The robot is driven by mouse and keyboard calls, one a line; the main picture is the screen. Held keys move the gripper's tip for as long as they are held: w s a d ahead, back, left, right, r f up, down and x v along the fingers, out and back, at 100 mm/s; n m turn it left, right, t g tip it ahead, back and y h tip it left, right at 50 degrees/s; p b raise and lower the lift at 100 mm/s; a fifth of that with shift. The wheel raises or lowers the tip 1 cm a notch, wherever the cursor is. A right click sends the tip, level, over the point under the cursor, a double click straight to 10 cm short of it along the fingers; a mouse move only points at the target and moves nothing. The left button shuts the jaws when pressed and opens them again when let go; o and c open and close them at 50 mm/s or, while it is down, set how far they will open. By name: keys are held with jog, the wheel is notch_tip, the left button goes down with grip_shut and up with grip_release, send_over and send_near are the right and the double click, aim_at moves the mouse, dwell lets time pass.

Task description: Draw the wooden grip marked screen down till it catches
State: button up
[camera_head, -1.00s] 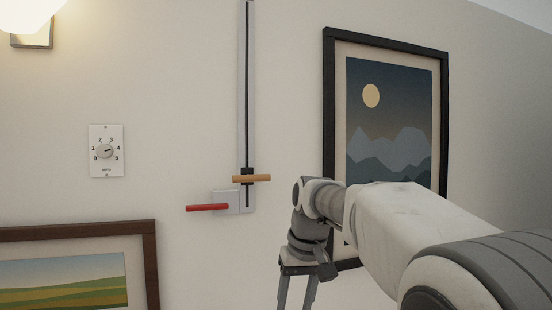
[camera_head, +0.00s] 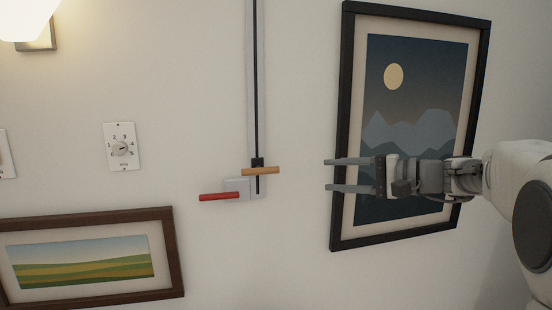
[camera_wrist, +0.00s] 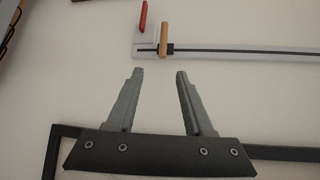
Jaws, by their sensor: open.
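The wooden grip (camera_head: 261,171) is a short tan bar on a dark slider near the bottom of a vertical grey track (camera_head: 262,80) on the wall. It also shows in the wrist view (camera_wrist: 164,38), where the track runs sideways. A red handle (camera_head: 219,197) sticks out from a grey plate just below and left of the grip. My gripper (camera_head: 328,175) is open and empty, to the right of the grip and apart from it, with its fingers pointing left. In the wrist view my gripper (camera_wrist: 156,75) has bare wall between its fingers. The "screen" marking is not readable.
A tall framed mountain picture (camera_head: 345,130) hangs on the wall behind my gripper. A framed field picture (camera_head: 175,250) hangs at lower left. A numbered dial (camera_head: 121,148) and a lit lamp (camera_head: 28,18) are at left. The wall between gripper and grip is clear.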

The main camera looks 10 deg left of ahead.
aim_at(274, 172)
jog(key=p+x, duration=0.1)
jog(key=x, duration=0.4)
jog(key=p+x, duration=0.1)
jog(key=x, duration=0.5)
jog(key=p+x, duration=0.2)
jog(key=x, duration=0.4)
jog(key=shift+w+a+r, duration=0.1)
jog(key=shift+w+r, duration=0.15)
jog(key=shift+r, duration=0.1)
grip_shut()
jog(key=shift+f, duration=0.1)
dwell(0.5)
